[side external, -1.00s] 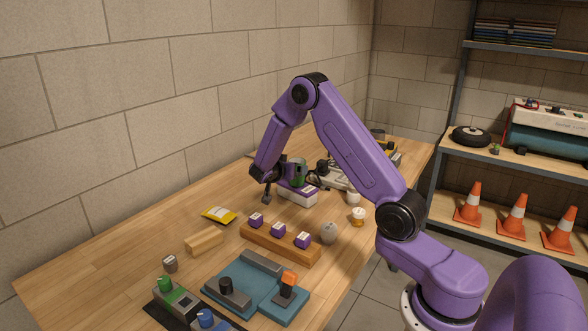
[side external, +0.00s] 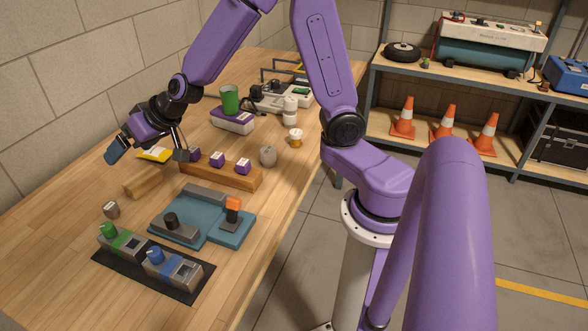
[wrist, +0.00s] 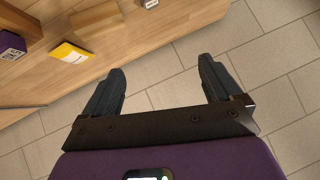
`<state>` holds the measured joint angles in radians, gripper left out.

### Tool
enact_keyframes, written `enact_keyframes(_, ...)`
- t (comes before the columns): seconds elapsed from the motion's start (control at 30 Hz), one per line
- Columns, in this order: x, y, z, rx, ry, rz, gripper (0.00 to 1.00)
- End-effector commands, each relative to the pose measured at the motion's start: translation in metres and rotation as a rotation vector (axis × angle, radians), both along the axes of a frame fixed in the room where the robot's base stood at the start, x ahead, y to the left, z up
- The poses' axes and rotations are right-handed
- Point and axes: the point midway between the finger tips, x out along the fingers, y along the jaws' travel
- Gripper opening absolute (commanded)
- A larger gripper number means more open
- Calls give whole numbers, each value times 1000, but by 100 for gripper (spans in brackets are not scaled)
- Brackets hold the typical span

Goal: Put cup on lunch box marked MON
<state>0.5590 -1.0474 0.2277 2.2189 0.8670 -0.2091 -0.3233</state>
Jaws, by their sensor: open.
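The green cup (side external: 230,99) stands upright on a white box with a purple lid (side external: 232,122), towards the back of the bench in the side view. Any marking on this box is too small to read. My gripper (side external: 149,152) is open and empty, to the left of the cup and clear of it, near the yellow packet. In the wrist view my gripper (wrist: 160,72) has its two dark fingers wide apart, with only floor tiles between them. The cup and box do not show in the wrist view.
A yellow packet (wrist: 70,53) lies near the bench edge. Purple blocks (side external: 217,160) stand on a wooden rail (side external: 235,177).

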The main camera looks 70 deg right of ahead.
Motion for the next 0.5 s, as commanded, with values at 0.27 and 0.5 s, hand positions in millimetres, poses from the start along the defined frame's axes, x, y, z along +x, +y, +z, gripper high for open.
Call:
enact_keyframes(0.27, -174, 63, 3, -101, 256, 631, 92)
enact_keyframes(0.5, -299, 11, -4, -402, 456, 1002, 92)
